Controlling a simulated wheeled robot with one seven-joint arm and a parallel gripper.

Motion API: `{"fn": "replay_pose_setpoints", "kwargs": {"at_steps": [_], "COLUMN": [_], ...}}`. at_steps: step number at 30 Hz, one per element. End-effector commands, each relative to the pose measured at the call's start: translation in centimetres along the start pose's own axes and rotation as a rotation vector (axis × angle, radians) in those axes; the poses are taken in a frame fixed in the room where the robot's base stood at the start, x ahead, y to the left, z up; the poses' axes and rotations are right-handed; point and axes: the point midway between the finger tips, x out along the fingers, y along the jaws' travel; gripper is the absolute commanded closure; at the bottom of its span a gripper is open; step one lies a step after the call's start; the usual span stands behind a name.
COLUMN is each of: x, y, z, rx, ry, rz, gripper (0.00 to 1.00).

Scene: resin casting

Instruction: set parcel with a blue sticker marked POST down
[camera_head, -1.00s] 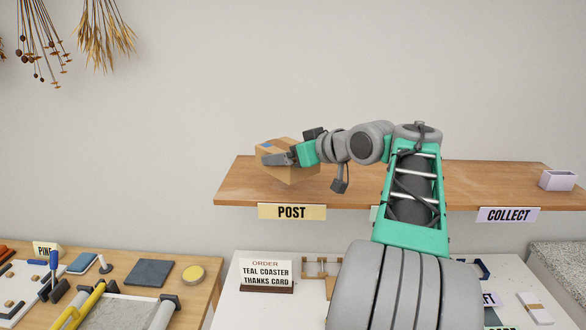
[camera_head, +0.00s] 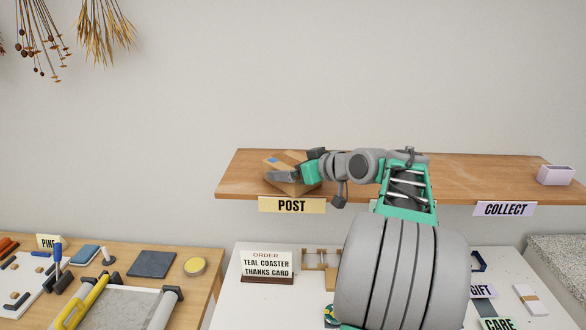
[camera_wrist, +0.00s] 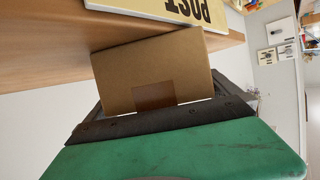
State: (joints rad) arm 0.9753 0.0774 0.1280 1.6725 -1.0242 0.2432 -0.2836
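The brown cardboard parcel (camera_head: 288,158) has a blue sticker (camera_head: 273,160) on top and a strip of brown tape. My gripper (camera_head: 282,176) is shut on it from the right. The parcel is over the left part of the wooden shelf, behind the POST sign (camera_head: 292,205). It looks tilted in the head view, and I cannot tell whether its underside touches the shelf. In the wrist view the parcel (camera_wrist: 150,68) sits at the dark finger, with the shelf (camera_wrist: 45,40) and the upside-down POST sign (camera_wrist: 165,8) close by.
The wooden shelf (camera_head: 470,180) is bare from my arm to a small pale box (camera_head: 556,175) at the right, beyond the COLLECT sign (camera_head: 506,209). Below stand an order card (camera_head: 267,264) on a white table and a workbench with tools at the left.

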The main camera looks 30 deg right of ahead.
Motion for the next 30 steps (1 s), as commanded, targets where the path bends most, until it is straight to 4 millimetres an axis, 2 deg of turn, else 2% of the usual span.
{"fn": "replay_pose_setpoints", "kwargs": {"at_steps": [5,8,11,18,21,24,30], "x": [-0.1,-0.9,-2.9,-9.1,-10.9,-11.8,-12.1], "y": [0.0,0.1,0.2,0.2,0.2,0.1,0.0], "z": [-0.2,-0.1,0.0,-0.1,-0.1,-0.2,-0.2], "rx": [0.000,0.000,-0.001,-0.002,0.000,0.001,0.001], "ry": [0.000,0.001,0.001,0.001,0.000,0.000,0.000], "rz": [0.000,0.002,0.005,0.006,0.003,0.000,-0.001], "gripper": [0.00,0.00,0.00,0.00,0.00,0.00,0.00]}}
